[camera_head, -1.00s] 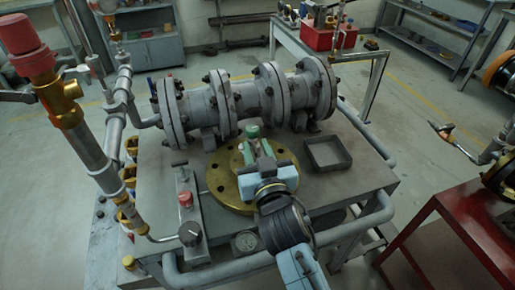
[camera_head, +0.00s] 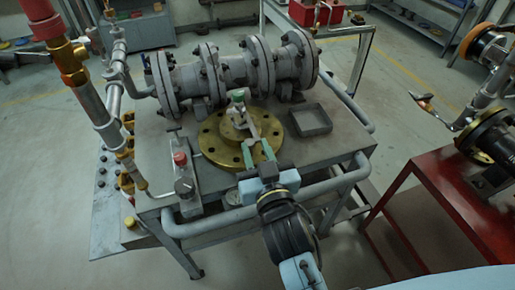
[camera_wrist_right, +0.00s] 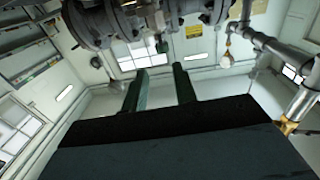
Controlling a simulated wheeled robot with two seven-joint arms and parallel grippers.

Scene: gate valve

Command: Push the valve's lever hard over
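A small upright fitting with a green cap (camera_head: 238,96) stands over the round brass flange (camera_head: 212,152) on the grey bench. It also shows small and dark in the right wrist view (camera_wrist_right: 162,46), ahead of the fingers. A thin grey bar by it may be the lever, but I cannot tell for sure. My right gripper (camera_head: 254,144) is over the near part of the flange, its two green fingers pointing toward the fitting. In the right wrist view its fingers (camera_wrist_right: 158,84) are apart with nothing between them. Contact with the fitting cannot be made out. My left gripper is out of view.
A large grey flanged pipe (camera_head: 234,70) lies along the back of the bench. A square tray (camera_head: 311,121) sits right of the flange. A handled valve (camera_head: 424,103) stands by a red bench (camera_head: 425,190).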

